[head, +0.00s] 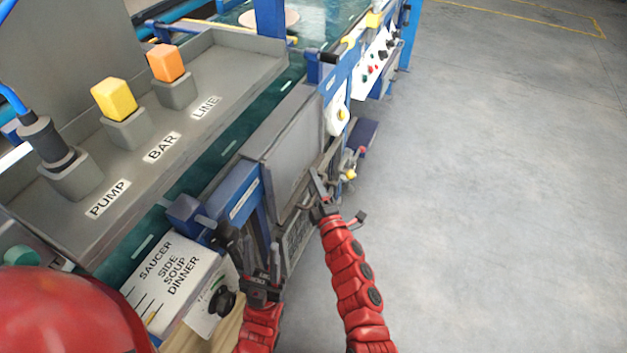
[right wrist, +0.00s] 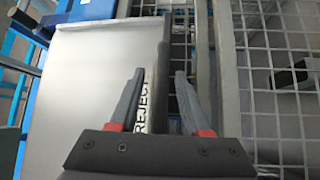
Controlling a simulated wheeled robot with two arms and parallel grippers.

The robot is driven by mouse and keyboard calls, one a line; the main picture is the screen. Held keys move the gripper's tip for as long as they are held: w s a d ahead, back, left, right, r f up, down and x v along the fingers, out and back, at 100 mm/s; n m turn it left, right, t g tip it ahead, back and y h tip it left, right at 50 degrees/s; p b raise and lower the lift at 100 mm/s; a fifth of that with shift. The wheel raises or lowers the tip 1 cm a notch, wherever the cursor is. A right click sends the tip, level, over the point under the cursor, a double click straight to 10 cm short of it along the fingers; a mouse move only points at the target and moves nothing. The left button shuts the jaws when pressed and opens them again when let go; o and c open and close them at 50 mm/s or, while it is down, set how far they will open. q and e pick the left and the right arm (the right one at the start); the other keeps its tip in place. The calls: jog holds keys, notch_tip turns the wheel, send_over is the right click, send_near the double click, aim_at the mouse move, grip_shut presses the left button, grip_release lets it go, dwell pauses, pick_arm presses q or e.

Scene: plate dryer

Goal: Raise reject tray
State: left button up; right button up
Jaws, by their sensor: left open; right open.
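The reject tray (right wrist: 95,85) is a pale grey panel marked "REJECT" along its edge in the right wrist view. In the head view, the grey panel (head: 294,150) on the side of the machine appears to be the same tray. My right gripper (right wrist: 157,75) is open, with its fingers on either side of the labelled edge; I cannot tell whether they touch it. In the head view my right gripper (head: 322,190) is beside the panel's lower right side. My left gripper (head: 256,255) is open and empty near the blue post left of the panel.
A grey shelf (head: 225,75) holds holders labelled PUMP, BAR and LINE, with yellow and orange blocks. A white size card (head: 170,275) is at lower left. Controls (head: 375,62) line the machine's far side. Wire mesh (right wrist: 275,75) stands right of the tray. The floor (head: 500,180) at right is clear.

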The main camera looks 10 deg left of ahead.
grip_shut()
